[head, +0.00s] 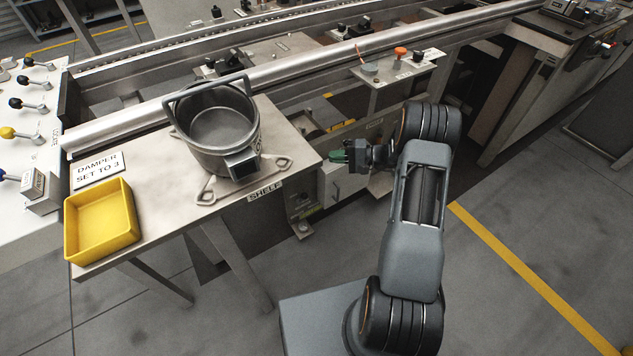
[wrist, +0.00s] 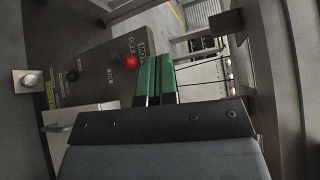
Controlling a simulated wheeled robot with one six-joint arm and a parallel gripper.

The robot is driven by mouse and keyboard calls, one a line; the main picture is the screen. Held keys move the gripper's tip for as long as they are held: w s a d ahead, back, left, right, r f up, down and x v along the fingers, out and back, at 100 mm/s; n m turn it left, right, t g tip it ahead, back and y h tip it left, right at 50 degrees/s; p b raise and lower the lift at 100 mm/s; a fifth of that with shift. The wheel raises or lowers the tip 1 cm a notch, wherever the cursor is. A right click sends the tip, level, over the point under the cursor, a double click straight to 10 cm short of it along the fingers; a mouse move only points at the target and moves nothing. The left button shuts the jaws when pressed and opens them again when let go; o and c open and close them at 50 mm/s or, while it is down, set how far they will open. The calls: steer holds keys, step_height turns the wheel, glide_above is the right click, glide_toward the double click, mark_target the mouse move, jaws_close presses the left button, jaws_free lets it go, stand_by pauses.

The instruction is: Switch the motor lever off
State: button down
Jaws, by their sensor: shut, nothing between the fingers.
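A red ball knob (wrist: 130,61) sits on a grey control panel (wrist: 95,75) in the wrist view. Small labels surround it. One beside it, turned sideways and partly behind my fingers, seems to read "MOTOR", but the print is too small to be sure. My gripper (wrist: 155,72) has its green fingers shut and empty, just right of the red knob in that view. I cannot tell whether they touch it. In the head view my gripper (head: 340,156) is low beside the bench's right end. The red knob cannot be made out there.
A dark pot (head: 222,128) stands on the bench, with a yellow tray (head: 103,222) and a "DAMPER SET TO 3" sign (head: 98,170). Levers with coloured knobs (head: 8,132) are at far left. A small shelf (head: 385,75) is behind my gripper. Floor at right is clear.

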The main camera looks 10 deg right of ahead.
steer(key=w+d+f+m+t+b, duration=0.1)
steer(key=d+f+m+t+b, duration=0.15)
steer(key=f, duration=0.45)
steer(key=w+d+f+m+t+b, duration=0.1)
steer(key=d+f+t+b, duration=0.1)
steer(key=d+f+t, duration=0.35)
steer(key=shift+g, duration=0.6)
steer(key=x, duration=0.3)
steer(key=f+b+x, duration=0.1)
steer(key=x, duration=0.3)
steer(key=f+b+x, duration=0.1)
steer(key=x, duration=0.2)
steer(key=shift+a, duration=0.5)
steer(key=shift+s+a+r+b, duration=0.15)
steer(key=shift+a+r+b, duration=0.15)
steer(key=shift+a, duration=0.65)
steer(key=shift+s+a+r+b, duration=0.15)
steer(key=shift+a+r, duration=0.2)
steer(key=shift+a, duration=0.65)
